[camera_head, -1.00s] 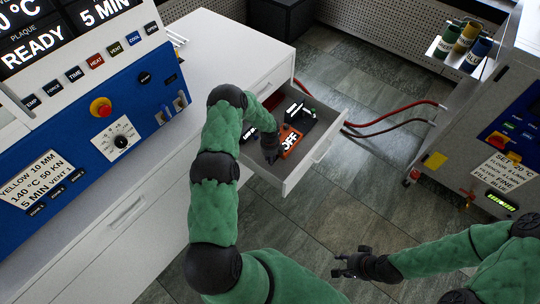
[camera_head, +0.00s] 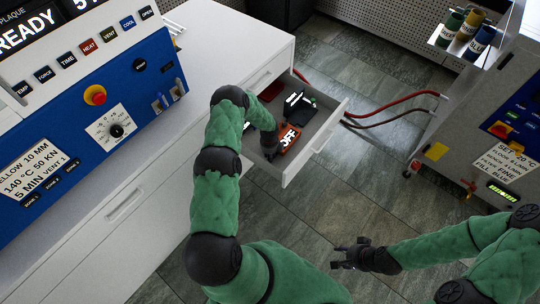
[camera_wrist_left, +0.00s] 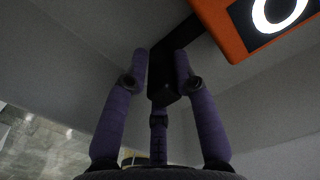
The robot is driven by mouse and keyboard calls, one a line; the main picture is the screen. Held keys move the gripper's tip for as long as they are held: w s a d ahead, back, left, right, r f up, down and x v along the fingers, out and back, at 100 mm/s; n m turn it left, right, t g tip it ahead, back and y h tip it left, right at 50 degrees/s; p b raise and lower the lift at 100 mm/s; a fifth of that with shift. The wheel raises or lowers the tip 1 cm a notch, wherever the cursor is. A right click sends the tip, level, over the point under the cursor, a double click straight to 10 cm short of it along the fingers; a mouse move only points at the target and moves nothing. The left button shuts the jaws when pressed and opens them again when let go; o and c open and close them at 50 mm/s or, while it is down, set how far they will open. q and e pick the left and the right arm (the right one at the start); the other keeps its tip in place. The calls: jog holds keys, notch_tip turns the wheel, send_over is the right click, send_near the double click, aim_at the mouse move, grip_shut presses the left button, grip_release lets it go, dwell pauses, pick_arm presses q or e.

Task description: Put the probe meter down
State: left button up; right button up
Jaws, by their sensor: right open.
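The orange probe meter (camera_head: 289,137), its display reading OFF, is at the open drawer (camera_head: 322,138). A corner of its orange body (camera_wrist_left: 225,30) shows at the top right of the left wrist view, with a black part running down from it. My left gripper (camera_head: 270,150) reaches into the drawer beside the meter. In the left wrist view its purple fingers (camera_wrist_left: 162,70) close on both sides of that black part. Whether the meter touches the drawer floor is hard to tell. My right gripper (camera_head: 345,258) is open and empty above the floor.
A black item with a white label (camera_head: 298,104) and a dark red item (camera_head: 271,91) lie farther back in the drawer. The blue press panel (camera_head: 85,125) stands at the left on the white counter (camera_head: 225,45). Red and dark hoses (camera_head: 390,110) run right to another machine.

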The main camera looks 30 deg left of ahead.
pick_arm(q)
jog(key=o, duration=0.3)
jog(key=shift+r, duration=0.2)
notch_tip(320, 180, up, 12)
jog(key=p, duration=0.4)
jog(key=shift+s, duration=0.1)
